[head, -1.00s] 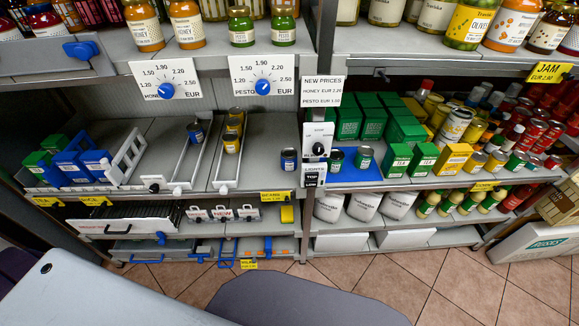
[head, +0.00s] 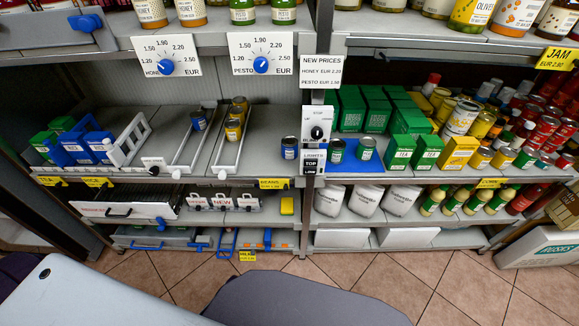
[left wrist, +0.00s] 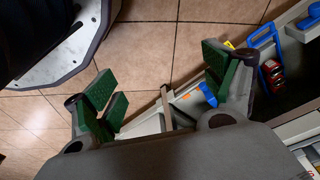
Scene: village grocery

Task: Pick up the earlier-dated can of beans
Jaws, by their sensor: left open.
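Several small cans stand on the middle shelf in the head view. One blue can (head: 198,120) is in the left rail channel. Two yellow-labelled cans, a rear one (head: 239,105) and a front one (head: 233,131), are in the channel beside it. Another blue can (head: 290,148) stands to the right, behind the yellow BEANS tag (head: 273,184). My left gripper (left wrist: 160,78) is open and empty in the left wrist view, above the floor. My right gripper is not in view.
A post with a switch panel (head: 317,125) divides the shelves. Green and yellow boxes (head: 457,153) crowd the right shelf. Blue and green packs (head: 75,143) stand at the left. Trays with blue handles (head: 150,240) are low down.

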